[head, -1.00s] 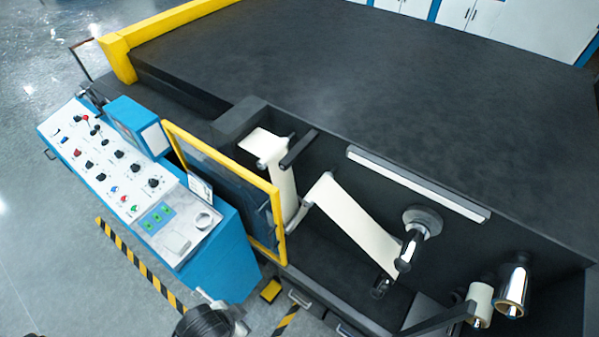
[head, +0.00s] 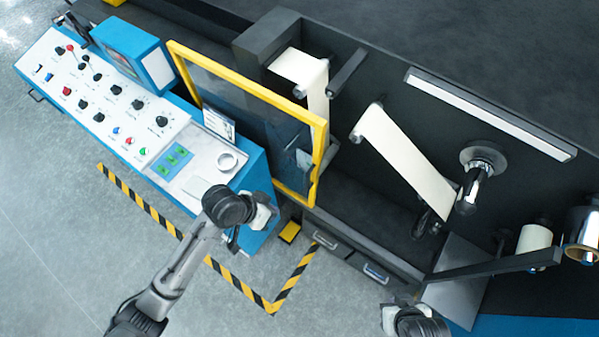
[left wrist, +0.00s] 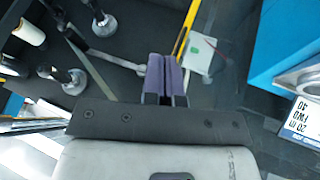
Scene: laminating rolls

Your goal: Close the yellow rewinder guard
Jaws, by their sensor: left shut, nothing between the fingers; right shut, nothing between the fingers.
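The yellow rewinder guard (head: 322,135) is a yellow frame around a dark see-through pane. In the head view it stands swung out from the dark machine front, beside the blue control desk. My left gripper (head: 262,215) is at the desk's near end, close to the guard's lower outer corner; contact cannot be told. In the left wrist view its purple fingers (left wrist: 164,78) are shut and empty, with a yellow guard edge (left wrist: 187,28) just beyond. My right gripper (head: 398,320) is at the bottom edge, right of the guard, shut, its fingertips hardly showing.
The blue control desk (head: 262,180) stands left of the guard. A white web (head: 405,158) runs over rollers in the machine. A dark bar (head: 490,268) with a white roll (head: 534,240) juts out at right. Striped floor tape (head: 240,288) marks clear floor in front.

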